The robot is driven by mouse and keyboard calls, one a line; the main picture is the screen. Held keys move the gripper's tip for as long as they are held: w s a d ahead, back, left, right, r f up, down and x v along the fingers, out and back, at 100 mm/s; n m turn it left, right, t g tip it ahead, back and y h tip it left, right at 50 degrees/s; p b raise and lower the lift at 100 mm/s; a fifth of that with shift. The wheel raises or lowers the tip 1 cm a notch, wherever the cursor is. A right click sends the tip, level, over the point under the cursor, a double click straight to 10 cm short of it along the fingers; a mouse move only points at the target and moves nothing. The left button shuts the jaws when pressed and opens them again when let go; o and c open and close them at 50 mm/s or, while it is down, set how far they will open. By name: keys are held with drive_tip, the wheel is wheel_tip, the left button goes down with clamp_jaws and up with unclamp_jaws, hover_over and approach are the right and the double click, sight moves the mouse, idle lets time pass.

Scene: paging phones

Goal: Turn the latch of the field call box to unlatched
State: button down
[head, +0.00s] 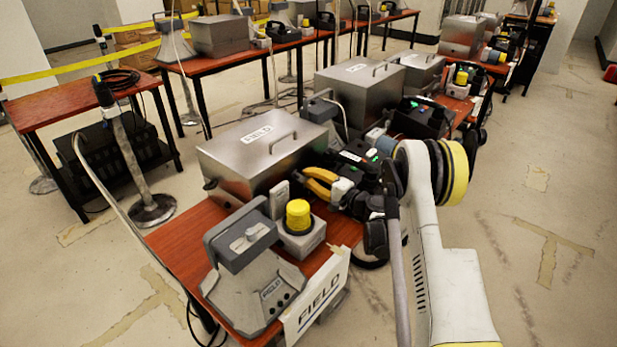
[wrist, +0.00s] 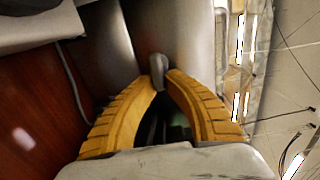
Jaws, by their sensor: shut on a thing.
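The field call box (head: 262,165) is a grey metal case with a lid handle and a FIELD label, standing on the near red-brown table. Its metal side also fills the upper part of the wrist view (wrist: 105,40). The latch (wrist: 157,66) is a small grey rounded lever on that side. My gripper (wrist: 160,80) has yellow ribbed fingers, with their tips shut on the latch from both sides. In the head view my gripper (head: 307,182) is at the right front of the box, and I cannot make out the latch there. The latch's exact angle is hard to tell.
A post with a heavy base (head: 152,208) stands to the left. Open floor lies to the right.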

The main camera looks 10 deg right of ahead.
drive_tip(key=c, duration=1.4)
unclamp_jaws()
drive_tip(key=v, duration=1.2)
